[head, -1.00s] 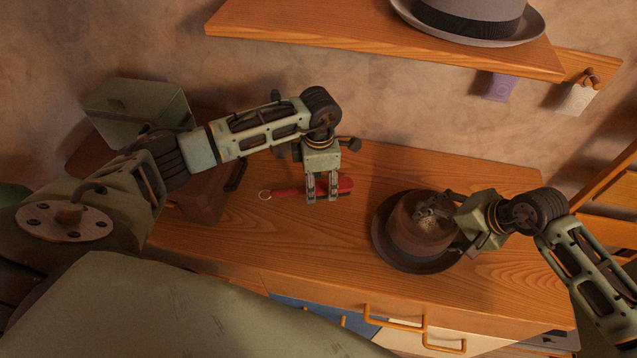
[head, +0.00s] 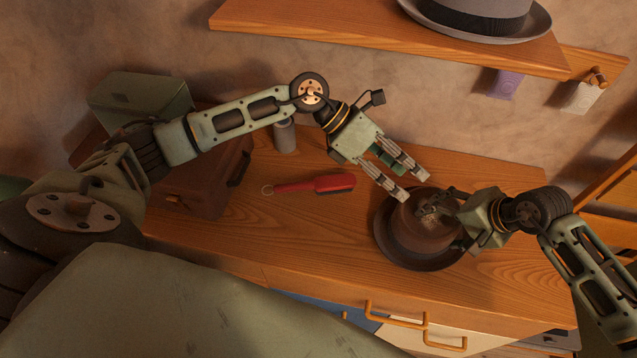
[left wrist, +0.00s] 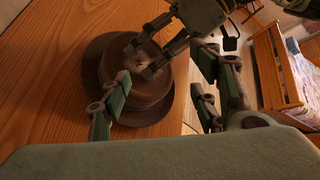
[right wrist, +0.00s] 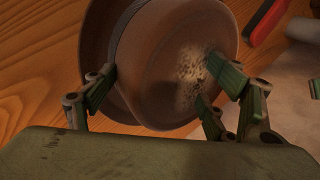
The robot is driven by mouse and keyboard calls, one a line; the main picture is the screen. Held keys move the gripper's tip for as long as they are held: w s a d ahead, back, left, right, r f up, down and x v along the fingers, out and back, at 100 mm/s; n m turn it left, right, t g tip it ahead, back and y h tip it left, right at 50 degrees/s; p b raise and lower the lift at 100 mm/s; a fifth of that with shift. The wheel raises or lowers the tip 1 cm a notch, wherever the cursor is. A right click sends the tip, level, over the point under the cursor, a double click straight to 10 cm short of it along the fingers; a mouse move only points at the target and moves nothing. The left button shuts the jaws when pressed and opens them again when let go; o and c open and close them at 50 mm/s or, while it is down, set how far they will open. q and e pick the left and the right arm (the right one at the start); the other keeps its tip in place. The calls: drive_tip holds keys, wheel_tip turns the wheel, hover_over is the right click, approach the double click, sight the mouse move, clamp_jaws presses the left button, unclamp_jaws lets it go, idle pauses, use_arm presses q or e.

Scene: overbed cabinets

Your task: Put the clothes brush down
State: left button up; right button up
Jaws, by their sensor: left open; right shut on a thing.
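The clothes brush (head: 314,185), red with dark bristles and a ring at its handle end, lies on the wooden cabinet top. Its red edge also shows in the right wrist view (right wrist: 266,22). My left gripper (head: 415,186) is open and empty, in the air to the right of the brush and near the hat. My right gripper (head: 432,210) is shut on the crown of the brown hat (head: 405,250). The hat, with a pale dusty patch on its crown, also shows in the left wrist view (left wrist: 112,62) and fills much of the right wrist view (right wrist: 160,60).
A grey hat (head: 480,18) sits on the shelf (head: 380,40) above. A brown case (head: 195,190) and a green box (head: 140,100) stand at the left. A small grey cylinder (head: 285,137) stands behind the brush. Purple and white tags hang from a rail.

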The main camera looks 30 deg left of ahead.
use_arm(q)
drive_tip(key=w+r+n+t+h, duration=0.4)
drive_tip(key=w+r+n+t, duration=0.25)
drive_tip(key=r+n, duration=0.35)
drive_tip(key=w+a+f+n+t+y, duration=0.25)
drive_tip(key=a+n+y, duration=0.35)
drive_tip(key=a+n, duration=0.3)
drive_tip(key=w+a+f+n+t+y, duration=0.2)
drive_tip(key=w+a+n+t+y, duration=0.3)
drive_tip(key=a+n, duration=0.4)
drive_tip(key=n+g, duration=0.6)
drive_tip(key=g, duration=0.7)
approach(322, 183)
drive_tip(key=d+f, duration=0.2)
drive_tip(key=f, duration=0.1)
drive_tip(key=shift+w+a+x, duration=0.1)
drive_tip(key=shift+a+x, duration=0.05)
drive_tip(key=shift+x, duration=0.8)
drive_tip(key=shift+w+a+x, duration=0.15)
drive_tip(key=shift+x, duration=0.8)
drive_tip(key=shift+w+a+x, duration=0.1)
drive_tip(key=shift+x, duration=0.85)
